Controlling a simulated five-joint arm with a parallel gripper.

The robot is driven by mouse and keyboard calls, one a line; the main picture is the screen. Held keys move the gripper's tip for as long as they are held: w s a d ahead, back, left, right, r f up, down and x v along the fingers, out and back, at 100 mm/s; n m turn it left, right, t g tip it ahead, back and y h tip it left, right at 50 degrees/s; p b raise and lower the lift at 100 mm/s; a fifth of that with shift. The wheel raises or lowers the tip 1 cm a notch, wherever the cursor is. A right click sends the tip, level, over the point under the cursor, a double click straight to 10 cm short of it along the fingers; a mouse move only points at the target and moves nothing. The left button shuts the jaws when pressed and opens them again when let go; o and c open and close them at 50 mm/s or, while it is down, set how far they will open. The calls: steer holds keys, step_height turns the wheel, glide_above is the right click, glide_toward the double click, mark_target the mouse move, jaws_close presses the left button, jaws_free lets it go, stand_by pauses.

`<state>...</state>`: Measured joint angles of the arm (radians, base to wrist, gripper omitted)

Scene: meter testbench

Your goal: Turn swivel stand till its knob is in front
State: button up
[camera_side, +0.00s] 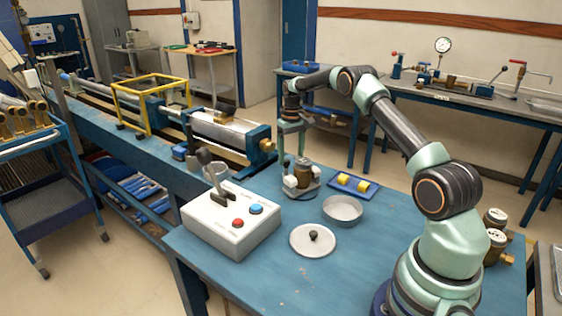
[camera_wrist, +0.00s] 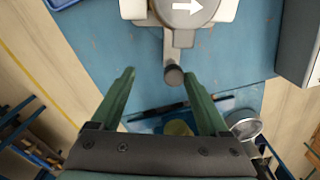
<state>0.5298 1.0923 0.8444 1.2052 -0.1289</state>
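The swivel stand (camera_side: 302,192) stands on the blue table, with a brass meter (camera_side: 303,172) held between white blocks. In the wrist view the stand (camera_wrist: 180,38) is at the top, with a white arrow on its round top pointing right. Its short arm ends in a dark round knob (camera_wrist: 173,75), pointing down the picture; I cannot pick out the knob in the side view. My gripper (camera_side: 291,152) points down at the stand's far side. In the wrist view its green fingers (camera_wrist: 160,76) are spread apart, with the knob showing between their tips. Contact cannot be told.
A control box (camera_side: 231,222) with levers and buttons stands left of the stand. A blue tray with yellow pieces (camera_side: 354,185), a round metal dish (camera_side: 343,209) and a knobbed lid (camera_side: 313,241) lie nearby. Brass meters (camera_side: 495,240) stand at right.

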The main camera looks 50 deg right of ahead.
steer(key=shift+s+d, duration=0.35)
steer(key=shift+d, duration=0.3)
steer(key=shift+s+d, duration=0.4)
steer(key=shift+o, duration=0.4)
steer(key=shift+o, duration=1.4)
steer(key=shift+r, duration=0.1)
steer(key=shift+r, duration=2.7)
